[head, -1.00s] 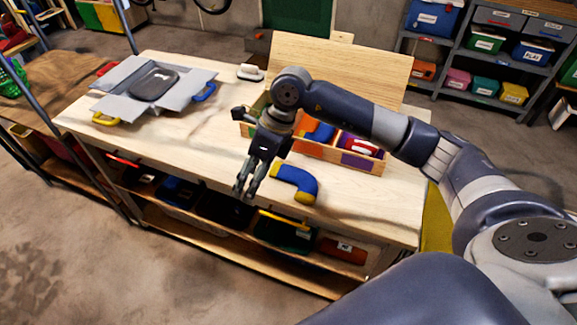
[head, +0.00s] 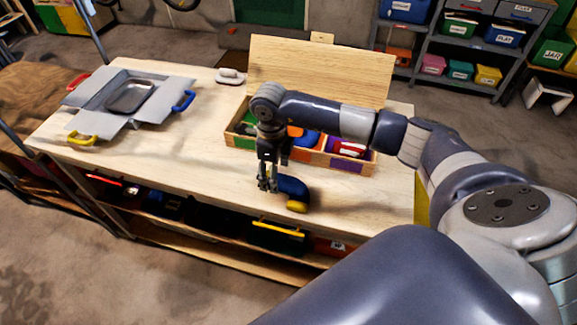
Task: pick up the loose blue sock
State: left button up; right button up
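The loose blue sock (head: 292,187) lies on the wooden workbench (head: 185,165), near its front edge. It is bent, with a yellow toe (head: 297,206) towards the front. My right gripper (head: 267,187) points down at the sock's left end and covers part of it. Its two fingers are close to the sock, but I cannot tell whether they are around it, touching it, or how far apart they are. My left gripper is out of view.
A wooden divided box (head: 300,156) with coloured items and a raised lid (head: 320,70) stands behind the sock. A grey open-flap carton (head: 85,94) with a metal tray (head: 130,96) is at the left. The bench between is clear.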

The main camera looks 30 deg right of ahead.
jog(key=shift+f, duration=1.15)
jog(key=c, duration=1.1)
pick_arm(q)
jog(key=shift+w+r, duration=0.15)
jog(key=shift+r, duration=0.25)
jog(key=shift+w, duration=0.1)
pick_arm(e)
jog(key=shift+r, duration=0.1)
